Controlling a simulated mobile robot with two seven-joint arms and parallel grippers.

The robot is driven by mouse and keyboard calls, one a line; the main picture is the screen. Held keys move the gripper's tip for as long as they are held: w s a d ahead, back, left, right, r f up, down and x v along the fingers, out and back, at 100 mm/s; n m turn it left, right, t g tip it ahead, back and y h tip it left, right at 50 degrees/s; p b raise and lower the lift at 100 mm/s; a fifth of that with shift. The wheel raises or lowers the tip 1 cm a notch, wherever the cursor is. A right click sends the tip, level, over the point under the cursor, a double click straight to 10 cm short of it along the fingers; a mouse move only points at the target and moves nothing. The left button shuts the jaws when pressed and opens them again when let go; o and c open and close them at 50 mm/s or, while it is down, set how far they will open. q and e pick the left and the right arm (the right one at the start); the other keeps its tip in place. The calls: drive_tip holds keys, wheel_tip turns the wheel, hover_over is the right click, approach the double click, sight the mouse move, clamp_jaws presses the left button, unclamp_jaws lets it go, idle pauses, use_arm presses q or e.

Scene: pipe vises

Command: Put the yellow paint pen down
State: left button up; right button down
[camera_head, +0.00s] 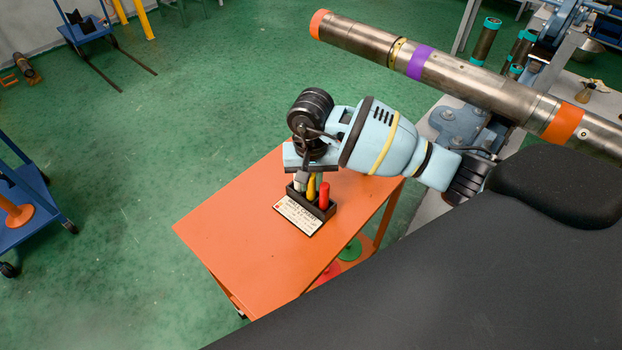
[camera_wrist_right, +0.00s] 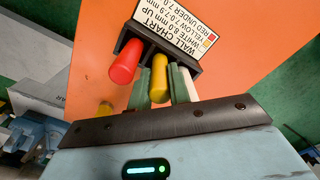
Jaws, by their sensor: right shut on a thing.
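The yellow paint pen (camera_head: 311,188) is upright at the middle of the black pen holder (camera_head: 327,213). In the right wrist view the yellow pen (camera_wrist_right: 160,72) is between the two green fingers of my right gripper (camera_wrist_right: 161,84), which is shut on it. In the head view my right gripper (camera_head: 308,176) is right above the holder. A red pen (camera_head: 324,195) and a white pen (camera_head: 300,182) stand on either side of the yellow one. I cannot tell whether the yellow pen's lower end touches the holder's bottom. My left gripper is not in view.
The holder stands on an orange table (camera_head: 248,238), whose front part is clear. A wall chart card (camera_head: 298,216) is on the holder's front. A long steel pipe (camera_head: 470,82) with coloured bands runs behind my arm. A blue cart (camera_head: 30,205) is at the left.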

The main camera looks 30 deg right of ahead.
drive_tip(key=shift+f, duration=0.15)
drive_tip(key=c, duration=1.3)
unclamp_jaws()
drive_tip(key=shift+r, duration=0.4)
wheel_tip(320, 180, up, 12)
drive_tip(key=shift+f, duration=0.2)
